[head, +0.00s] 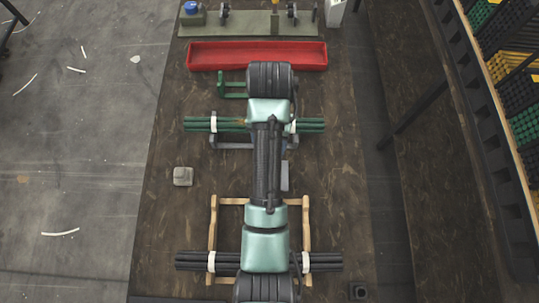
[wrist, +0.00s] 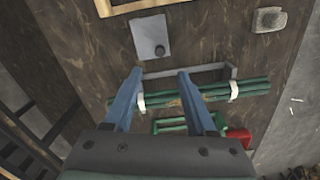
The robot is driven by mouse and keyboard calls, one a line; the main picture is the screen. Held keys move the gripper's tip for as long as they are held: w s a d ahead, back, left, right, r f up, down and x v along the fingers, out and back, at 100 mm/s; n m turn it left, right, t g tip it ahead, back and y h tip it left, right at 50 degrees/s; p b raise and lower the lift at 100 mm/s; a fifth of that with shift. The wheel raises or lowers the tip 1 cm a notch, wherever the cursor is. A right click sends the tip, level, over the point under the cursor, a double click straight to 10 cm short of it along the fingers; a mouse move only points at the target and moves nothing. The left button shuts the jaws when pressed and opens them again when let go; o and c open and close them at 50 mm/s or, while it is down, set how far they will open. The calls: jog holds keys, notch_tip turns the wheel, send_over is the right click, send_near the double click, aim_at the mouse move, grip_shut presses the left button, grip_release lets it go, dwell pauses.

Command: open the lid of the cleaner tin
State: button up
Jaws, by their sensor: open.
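A small round blue-topped container (head: 191,8), which looks like the cleaner tin, stands at the far left end of a grey-green mat at the back of the bench in the head view. It is small there, and I cannot make out its lid clearly. It does not show in the wrist view. My gripper (wrist: 159,72) is open and empty, with two blue fingers apart above the bench, close to a bundle of green rods (wrist: 205,95). In the head view my arm hides the gripper. The gripper is well short of the container.
A red tray (head: 257,67) lies between my arm and the grey-green mat (head: 238,30). The green rods rest on a grey stand. Black rods (head: 190,261) lie across a wooden frame (head: 212,230). A beige block (head: 183,176) sits left. A grey plate (wrist: 150,37) lies near the gripper.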

notch_tip(320, 180, down, 11)
jog(key=shift+f, duration=0.1)
jog(key=shift+c, duration=0.3)
grip_shut()
dwell(1.4)
